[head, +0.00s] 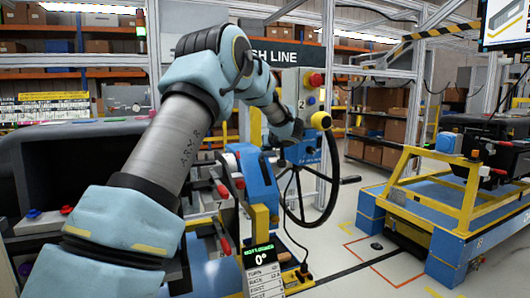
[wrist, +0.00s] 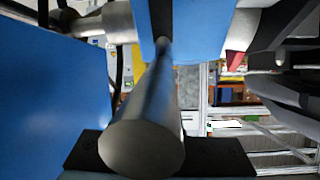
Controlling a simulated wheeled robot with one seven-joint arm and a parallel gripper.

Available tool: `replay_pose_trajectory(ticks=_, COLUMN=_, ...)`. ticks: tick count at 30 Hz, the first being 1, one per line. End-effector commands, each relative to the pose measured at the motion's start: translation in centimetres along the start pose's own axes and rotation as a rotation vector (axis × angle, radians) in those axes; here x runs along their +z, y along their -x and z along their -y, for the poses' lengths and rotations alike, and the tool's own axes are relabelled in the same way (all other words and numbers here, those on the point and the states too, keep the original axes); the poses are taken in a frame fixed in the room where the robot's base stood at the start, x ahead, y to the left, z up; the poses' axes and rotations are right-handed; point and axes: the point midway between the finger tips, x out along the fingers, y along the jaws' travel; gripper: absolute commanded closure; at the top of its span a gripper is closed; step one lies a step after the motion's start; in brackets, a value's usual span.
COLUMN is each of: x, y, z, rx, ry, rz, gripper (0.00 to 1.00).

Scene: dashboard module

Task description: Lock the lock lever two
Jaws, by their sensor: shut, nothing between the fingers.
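Several levers with red handles stand on the blue and grey fixture: an upper one (head: 222,190) and a lower one (head: 225,245) show in the head view. I cannot tell which is lock lever two. My gripper (head: 296,131) is at the far end of my arm, above and right of these handles, beside the handwheel. Its fingertips are mostly hidden in the head view; it is shut and holds nothing. In the wrist view a thick grey cylinder (wrist: 142,135) fills the middle, between blue panels, with a small red part (wrist: 235,61) to the right.
A dark dashboard module (head: 95,165) lies left. A blue and yellow cart (head: 450,205) stands right, with open floor between.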

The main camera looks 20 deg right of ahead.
Motion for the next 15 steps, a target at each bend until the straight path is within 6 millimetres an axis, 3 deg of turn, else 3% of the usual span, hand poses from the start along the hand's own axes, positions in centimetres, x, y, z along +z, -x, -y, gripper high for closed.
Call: replay_pose_trajectory(ticks=15, x=4.5, y=2.1, z=-1.0, rx=-0.034, ry=-0.019, rz=-0.239, gripper=1.00)
